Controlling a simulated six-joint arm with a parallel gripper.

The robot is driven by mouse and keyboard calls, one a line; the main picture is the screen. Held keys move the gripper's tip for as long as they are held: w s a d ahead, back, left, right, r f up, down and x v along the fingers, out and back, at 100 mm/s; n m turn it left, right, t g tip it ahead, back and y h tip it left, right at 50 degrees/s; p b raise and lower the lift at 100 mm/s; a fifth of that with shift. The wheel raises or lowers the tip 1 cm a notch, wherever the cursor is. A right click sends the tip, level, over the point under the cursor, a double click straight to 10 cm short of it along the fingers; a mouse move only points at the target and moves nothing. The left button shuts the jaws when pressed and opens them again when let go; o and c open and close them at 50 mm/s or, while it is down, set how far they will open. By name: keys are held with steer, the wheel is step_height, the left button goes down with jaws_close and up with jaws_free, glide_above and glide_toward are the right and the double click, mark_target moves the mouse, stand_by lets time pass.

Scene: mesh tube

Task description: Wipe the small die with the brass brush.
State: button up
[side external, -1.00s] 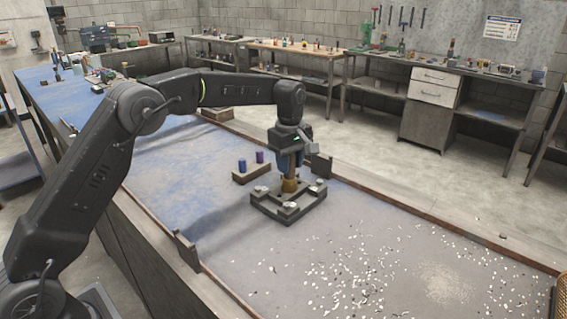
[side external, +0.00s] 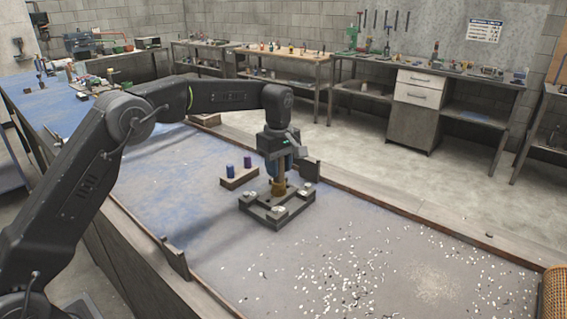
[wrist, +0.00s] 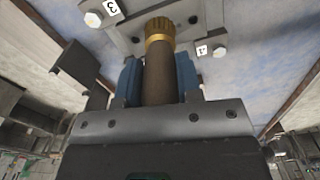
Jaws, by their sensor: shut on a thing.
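My gripper (wrist: 158,85) is shut on the brass brush (wrist: 160,65), a brown round handle with a ribbed brass end. Its blue finger pads press the handle from both sides. In the side view the brush (side external: 280,188) points down over a dark metal fixture (side external: 262,217) with silver bolts at its corners. Whether the brass end touches the fixture is not clear. White labels, one reading 3, lie on the fixture in the wrist view. I cannot pick out the small die; the gripper and brush cover part of the fixture.
A wooden block (side external: 228,185) holding a blue cylinder (side external: 230,169) and a purple cylinder (side external: 247,162) stands behind and left of the fixture. Pale chips (side external: 345,280) litter the front right of the table. A mesh cylinder (side external: 554,292) is at far right.

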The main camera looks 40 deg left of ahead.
steer(key=s+r, duration=0.3)
steer(key=r, duration=0.5)
steer(key=shift+s, duration=0.35)
stand_by(0.7)
